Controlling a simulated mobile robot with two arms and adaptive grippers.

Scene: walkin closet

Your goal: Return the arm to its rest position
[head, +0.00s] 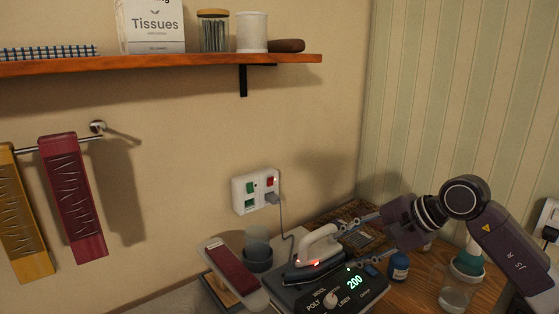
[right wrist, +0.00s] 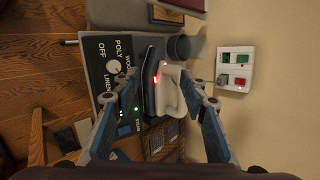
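My right arm reaches in from the right in the head view. Its gripper (head: 347,244) is open, with its fingers spread just beside the white iron (head: 318,248). In the right wrist view the open fingers (right wrist: 157,95) frame the iron (right wrist: 172,95), with nothing held between them. The iron rests on a dark station (head: 325,292) with a dial and a display reading 200; a small red light glows on the iron. My left gripper is not in view.
A wall socket (head: 256,191) with green and red switches has a plug and cord. A dark cup (head: 258,250), blue jar (head: 398,266) and glass bottle (head: 462,284) stand around the station. A wooden shelf (head: 200,64) hangs above.

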